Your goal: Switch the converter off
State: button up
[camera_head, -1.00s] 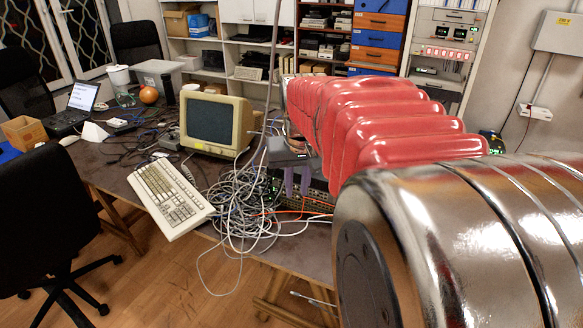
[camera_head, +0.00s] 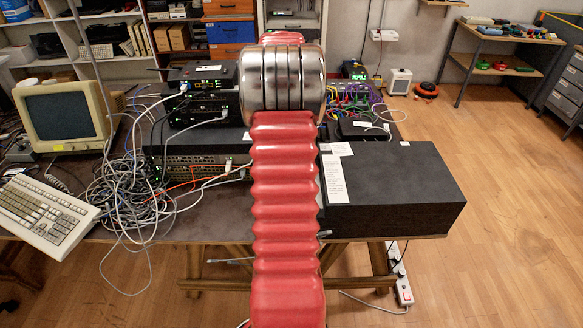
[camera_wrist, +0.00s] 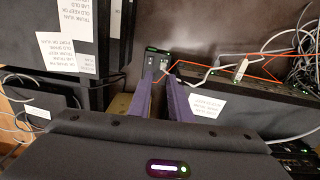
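A small dark box (camera_wrist: 157,59) with a green light and two pale square spots on its face lies just beyond my fingertips in the wrist view. It may be the converter, but I cannot read a name on it. My gripper (camera_wrist: 160,82) has its two purple fingers apart, with no object seen held between them. Whether the tips touch the box I cannot tell. In the head view my red arm and metal joint hide the gripper and this box.
Stacked black network devices (camera_head: 203,76) stand left of my arm beside tangled grey cables (camera_head: 128,190). A large black box (camera_head: 400,186) with paper labels lies right. A monitor (camera_head: 60,117) and keyboard (camera_head: 40,213) are at left. Open floor (camera_head: 510,240) lies right.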

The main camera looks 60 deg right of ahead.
jog(key=shift+s+d+f, duration=0.7)
jog(key=shift+s+d, duration=0.2)
jog(key=shift+d, duration=0.05)
jog(key=shift+f, duration=0.1)
notch_tip(320, 180, down, 14)
jog(key=shift+r, duration=0.15)
grip_shut()
